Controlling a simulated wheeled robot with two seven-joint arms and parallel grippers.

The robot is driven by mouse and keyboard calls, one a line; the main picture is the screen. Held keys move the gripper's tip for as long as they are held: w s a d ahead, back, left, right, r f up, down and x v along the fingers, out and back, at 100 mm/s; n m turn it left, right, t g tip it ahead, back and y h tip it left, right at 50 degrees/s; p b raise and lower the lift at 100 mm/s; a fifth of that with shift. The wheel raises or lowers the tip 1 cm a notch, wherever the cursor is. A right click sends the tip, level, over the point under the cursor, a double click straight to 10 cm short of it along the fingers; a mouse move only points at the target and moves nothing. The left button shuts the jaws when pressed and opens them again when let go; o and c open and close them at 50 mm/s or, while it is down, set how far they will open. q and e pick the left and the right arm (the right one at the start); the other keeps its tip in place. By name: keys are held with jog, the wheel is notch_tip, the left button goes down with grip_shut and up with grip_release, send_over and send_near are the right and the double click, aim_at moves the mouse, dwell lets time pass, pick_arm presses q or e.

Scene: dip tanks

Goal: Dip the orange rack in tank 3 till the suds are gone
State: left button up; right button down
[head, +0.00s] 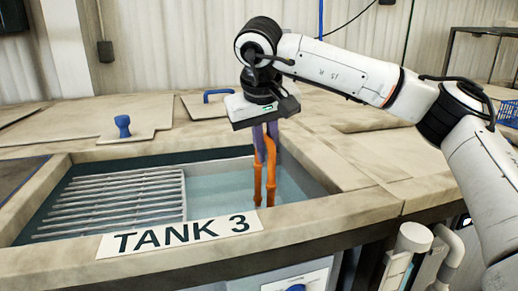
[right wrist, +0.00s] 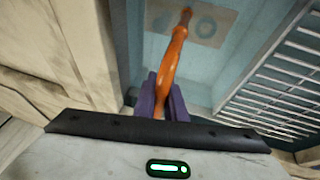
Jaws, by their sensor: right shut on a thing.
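My right gripper (head: 265,138) hangs fingers-down over the right part of tank 3 (head: 310,177). Its purple fingers are shut on the orange rack (head: 257,180), whose two upright orange bars point down toward the pale blue liquid (head: 215,188). In the right wrist view the orange rack (right wrist: 172,55) extends from between the purple fingers (right wrist: 160,103). The lower ends of the bars are near the front rim; I cannot tell whether they touch the liquid. I make out no suds on the rack. My left gripper is out of view.
A slatted metal grate (head: 120,200) fills the left side of the tank. The front rim carries a "TANK 3" sign (head: 180,237). Lids with blue handles (head: 123,126) lie behind the tank. A blue basket (head: 508,113) stands at the far right.

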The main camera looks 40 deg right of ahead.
jog(key=shift+w+a+r+p, duration=0.1)
jog(key=shift+w+a+p, duration=0.15)
jog(key=shift+a+p, duration=0.35)
jog(key=shift+w+a+r+p, duration=0.1)
jog(key=shift+w+a+p, duration=0.15)
jog(key=shift+a+p, duration=0.35)
dwell(0.5)
jog(key=shift+p, duration=1.1)
dwell(0.7)
